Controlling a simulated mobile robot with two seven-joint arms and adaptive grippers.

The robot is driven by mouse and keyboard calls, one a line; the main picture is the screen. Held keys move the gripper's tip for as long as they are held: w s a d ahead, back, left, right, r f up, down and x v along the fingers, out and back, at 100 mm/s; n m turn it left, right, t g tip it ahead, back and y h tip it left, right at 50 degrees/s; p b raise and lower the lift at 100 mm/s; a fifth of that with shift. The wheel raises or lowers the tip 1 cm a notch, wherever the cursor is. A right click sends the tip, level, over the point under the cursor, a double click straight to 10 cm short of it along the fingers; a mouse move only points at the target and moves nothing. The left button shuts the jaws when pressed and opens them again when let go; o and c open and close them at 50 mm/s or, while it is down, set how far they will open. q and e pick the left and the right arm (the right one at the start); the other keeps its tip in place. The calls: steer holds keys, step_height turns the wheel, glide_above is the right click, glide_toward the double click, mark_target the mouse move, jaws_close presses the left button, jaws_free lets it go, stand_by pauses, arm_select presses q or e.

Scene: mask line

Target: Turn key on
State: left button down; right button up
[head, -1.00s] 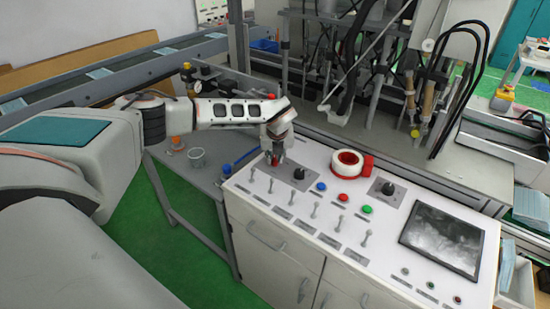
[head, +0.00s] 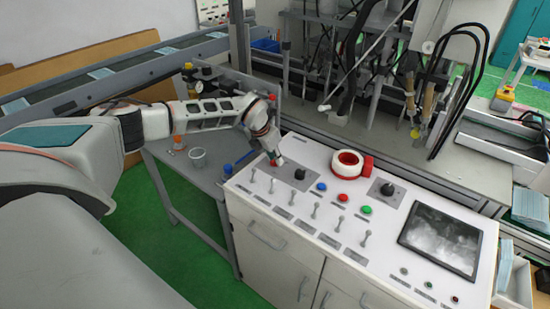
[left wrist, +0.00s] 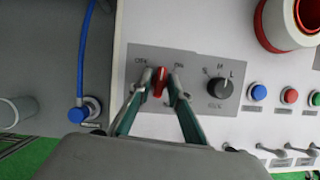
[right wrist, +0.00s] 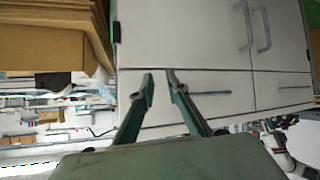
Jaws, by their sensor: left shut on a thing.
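The red key (left wrist: 159,84) sits on a grey plate (left wrist: 130,58) with "OFF" at its left and "ON" at its right. In the left wrist view the key stands nearly upright between the two labels, its top leaning slightly right. My left gripper (left wrist: 160,82) is shut on the key, one finger on each side. In the head view my left gripper (head: 275,158) is at the panel's far left corner and largely hides the key. My right gripper (right wrist: 161,79) is open and empty, facing white cabinet doors and drawers.
A black knob (left wrist: 222,88) is on the same plate, right of the key. The white panel (head: 330,212) also carries coloured buttons, several toggle levers, a screen (head: 442,238) and a red-and-white tape roll (head: 347,163).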

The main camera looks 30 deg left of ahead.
arm_select(q)
steer(key=shift+a+m+h, duration=0.1)
steer(key=shift+m+h, duration=0.2)
steer(key=shift+m, duration=0.7)
steer(key=shift+m+g+h+b, duration=0.3)
steer(key=shift+m+h+b, duration=0.1)
steer(key=shift+m, duration=0.5)
steer(key=m+g+h+b, duration=0.1)
steer(key=m+b, duration=0.1)
steer(key=m, duration=0.2)
steer(key=shift+f, duration=0.1)
steer(key=c, duration=1.9)
jaws_free()
